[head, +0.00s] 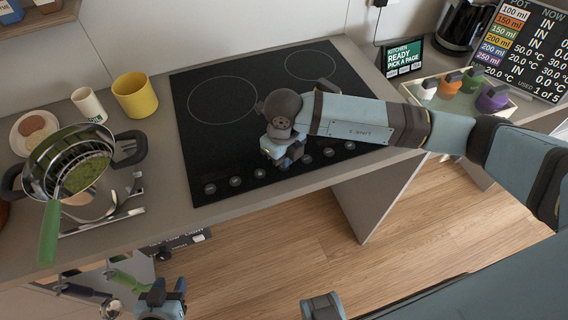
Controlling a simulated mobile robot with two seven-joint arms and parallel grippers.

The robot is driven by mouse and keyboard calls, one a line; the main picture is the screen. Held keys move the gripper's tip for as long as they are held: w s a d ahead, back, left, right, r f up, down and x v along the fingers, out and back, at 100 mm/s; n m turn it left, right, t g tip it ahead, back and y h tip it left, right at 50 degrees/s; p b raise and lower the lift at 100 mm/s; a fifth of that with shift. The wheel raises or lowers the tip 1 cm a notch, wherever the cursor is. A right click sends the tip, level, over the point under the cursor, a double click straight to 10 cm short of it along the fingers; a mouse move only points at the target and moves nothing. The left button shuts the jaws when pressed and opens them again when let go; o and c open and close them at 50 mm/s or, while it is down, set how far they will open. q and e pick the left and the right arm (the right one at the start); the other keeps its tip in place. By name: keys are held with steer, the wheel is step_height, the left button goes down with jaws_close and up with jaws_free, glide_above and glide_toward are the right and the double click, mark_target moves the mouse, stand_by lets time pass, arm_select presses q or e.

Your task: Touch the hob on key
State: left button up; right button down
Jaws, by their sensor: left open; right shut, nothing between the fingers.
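The hob (200,150) is a black glass plate with ring markings, set in the grey counter. A row of small round keys (235,181) runs along its front edge. Their labels are too small to read, so I cannot tell which is the on key. My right gripper (284,160) is shut and empty, pointing down over the middle of this row. It hides part of the row, and I cannot tell whether its tips touch the glass. My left gripper (167,289) is open, low at the bottom left, below the counter's front edge and away from the hob.
A pot with a strainer (80,165) and green handle stands left of the hob, beside a yellow mug (135,95) and white cup (88,104). My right arm crosses the hob's right side.

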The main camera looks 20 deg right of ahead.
steer(key=shift+f+b, duration=0.45)
steer(key=shift+f, duration=0.2)
steer(key=shift+r, duration=0.15)
steer(key=shift+r+p, duration=1.4)
steer(key=shift+r, duration=1.05)
